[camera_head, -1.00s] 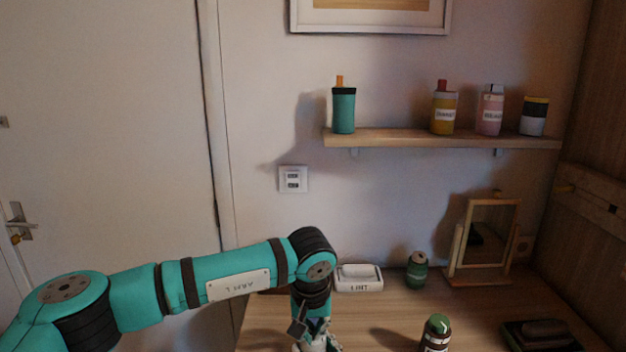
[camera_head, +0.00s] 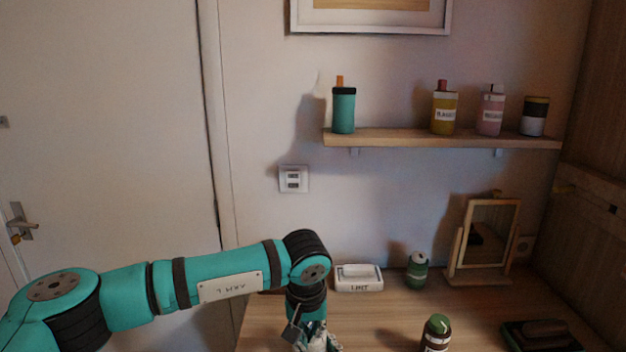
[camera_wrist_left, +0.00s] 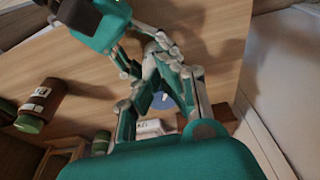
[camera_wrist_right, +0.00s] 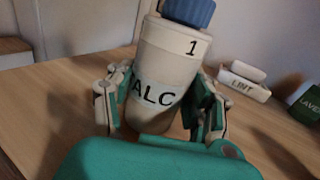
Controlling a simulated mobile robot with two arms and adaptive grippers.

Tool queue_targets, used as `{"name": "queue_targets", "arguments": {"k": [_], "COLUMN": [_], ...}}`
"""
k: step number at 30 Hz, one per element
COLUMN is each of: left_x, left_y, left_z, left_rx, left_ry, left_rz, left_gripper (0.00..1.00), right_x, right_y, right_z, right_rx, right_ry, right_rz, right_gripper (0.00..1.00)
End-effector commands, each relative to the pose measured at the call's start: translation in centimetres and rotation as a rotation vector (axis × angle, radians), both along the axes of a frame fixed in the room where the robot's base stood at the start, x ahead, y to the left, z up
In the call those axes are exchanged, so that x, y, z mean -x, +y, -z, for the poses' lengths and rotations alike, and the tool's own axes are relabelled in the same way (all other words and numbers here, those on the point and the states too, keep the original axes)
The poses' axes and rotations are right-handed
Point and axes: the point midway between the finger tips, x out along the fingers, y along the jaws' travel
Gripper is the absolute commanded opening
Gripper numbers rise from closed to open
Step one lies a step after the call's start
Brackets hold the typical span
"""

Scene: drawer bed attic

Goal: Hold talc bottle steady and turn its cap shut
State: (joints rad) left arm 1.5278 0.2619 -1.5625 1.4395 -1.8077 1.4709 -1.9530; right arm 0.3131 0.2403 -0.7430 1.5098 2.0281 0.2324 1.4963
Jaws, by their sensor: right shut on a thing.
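The talc bottle (camera_wrist_right: 168,65) is white with a label reading ALC in view, and it stands slightly tilted in the right wrist view. Its blue cap (camera_wrist_right: 188,12) sits at the bottle's top, cut by the frame edge. My right gripper (camera_wrist_right: 160,105) is shut on the bottle's body, one finger on each side. My left gripper (camera_wrist_left: 165,88) has its fingers apart, with the blue cap (camera_wrist_left: 160,103) showing between them; contact cannot be told. In the head view the left gripper (camera_head: 316,338) is at the bottom edge, and the bottle is mostly hidden.
A white LINT box (camera_head: 358,278), a green can (camera_head: 417,270) and a mirror (camera_head: 488,240) stand at the table's back. A brown bottle with a green cap (camera_head: 436,335) and a dark tray (camera_head: 540,335) are to the right. A wall shelf (camera_head: 440,139) holds several containers.

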Motion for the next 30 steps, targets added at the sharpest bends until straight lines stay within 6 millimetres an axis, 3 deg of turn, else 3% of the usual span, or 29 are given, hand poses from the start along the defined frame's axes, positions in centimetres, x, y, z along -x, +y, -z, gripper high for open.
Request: {"name": "queue_targets", "arguments": {"k": [18, 26, 30], "left_x": [-0.2, -0.2, -0.5], "left_y": [0.1, 0.1, -1.1], "left_z": [-5.9, -6.0, -6.7], "left_rx": [0.0, 0.0, 0.004], "left_ry": [-0.002, 0.0, -0.002], "left_rz": [-0.002, -0.001, 0.002], "left_gripper": [0.0, 0.0, 0.0], "right_x": [0.1, 0.1, 0.1], "right_y": [-0.1, -0.1, -0.1], "right_z": [0.4, 0.4, 0.4], "right_rx": [0.003, 0.003, 0.003], "right_ry": [0.006, 0.006, 0.006], "right_rz": [0.001, 0.001, 0.001], "right_gripper": [0.16, 0.16, 0.16]}}
